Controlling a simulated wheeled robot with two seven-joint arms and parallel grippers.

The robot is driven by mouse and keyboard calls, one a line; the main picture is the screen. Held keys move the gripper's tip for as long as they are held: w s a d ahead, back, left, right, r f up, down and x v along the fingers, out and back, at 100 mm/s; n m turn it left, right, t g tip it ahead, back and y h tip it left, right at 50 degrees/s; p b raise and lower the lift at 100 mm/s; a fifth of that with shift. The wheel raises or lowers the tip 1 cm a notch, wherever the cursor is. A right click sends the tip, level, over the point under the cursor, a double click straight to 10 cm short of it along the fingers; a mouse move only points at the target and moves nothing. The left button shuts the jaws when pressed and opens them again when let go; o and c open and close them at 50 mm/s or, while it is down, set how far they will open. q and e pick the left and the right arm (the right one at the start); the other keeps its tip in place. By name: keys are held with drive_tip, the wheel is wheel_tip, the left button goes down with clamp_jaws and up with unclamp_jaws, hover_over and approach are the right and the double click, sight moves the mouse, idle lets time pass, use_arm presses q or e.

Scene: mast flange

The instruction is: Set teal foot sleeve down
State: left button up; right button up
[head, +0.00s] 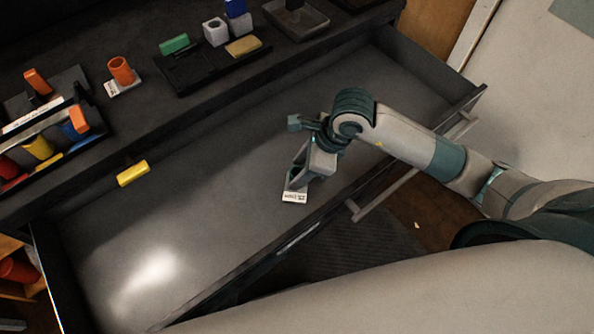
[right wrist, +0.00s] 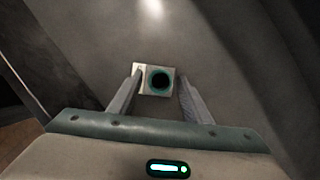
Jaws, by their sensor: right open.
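The teal foot sleeve (right wrist: 160,80) shows in the right wrist view as a teal ring around a dark hole, seen end-on. It appears upright on a white label card (right wrist: 141,80) on the drawer floor. My right gripper (head: 297,180) is open, with one finger on each side of the sleeve and a visible gap to each. My left gripper is out of view.
The open drawer (head: 215,205) is mostly bare. A yellow block (head: 132,173) sits by its back edge. On the top behind stand an orange sleeve (head: 121,70) on a card, a dark tray (head: 190,72) with a green block (head: 174,44), and a rack of coloured pieces at left.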

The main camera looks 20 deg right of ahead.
drive_tip(key=v, duration=0.3)
use_arm(q)
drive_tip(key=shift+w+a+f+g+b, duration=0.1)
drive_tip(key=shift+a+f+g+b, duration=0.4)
drive_tip(key=shift+b, duration=0.15)
use_arm(e)
drive_tip(key=v, duration=0.7)
